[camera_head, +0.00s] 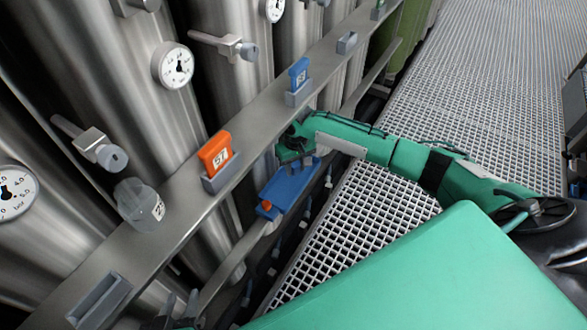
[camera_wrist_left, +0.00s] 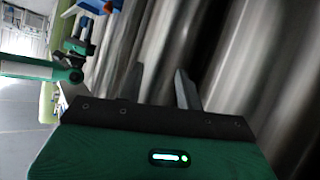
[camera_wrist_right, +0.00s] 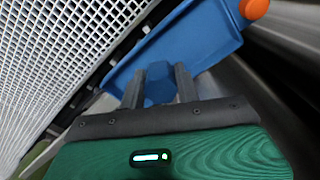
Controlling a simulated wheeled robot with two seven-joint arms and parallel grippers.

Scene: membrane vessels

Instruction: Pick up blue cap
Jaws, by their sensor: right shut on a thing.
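The blue cap (camera_wrist_right: 157,84) is a six-sided piece between the fingers of my right gripper (camera_wrist_right: 160,82) in the right wrist view. The gripper is shut on it, over a blue tray (camera_wrist_right: 190,42) of much the same colour. In the head view my right gripper (camera_head: 298,158) is at the far end of the blue tray (camera_head: 284,192) and hides the cap. Whether the cap touches the tray is not clear. My left gripper (camera_wrist_left: 160,88) has its fingers apart and empty in the left wrist view; its tips show at the head view's bottom edge.
A metal rail carries an orange tag (camera_head: 216,152), a blue tag (camera_head: 299,75) and a translucent jar (camera_head: 138,204). Steel vessels with gauges (camera_head: 173,65) stand behind it. An orange knob (camera_head: 266,206) is at the tray's near end. White grating (camera_head: 470,100) lies to the right.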

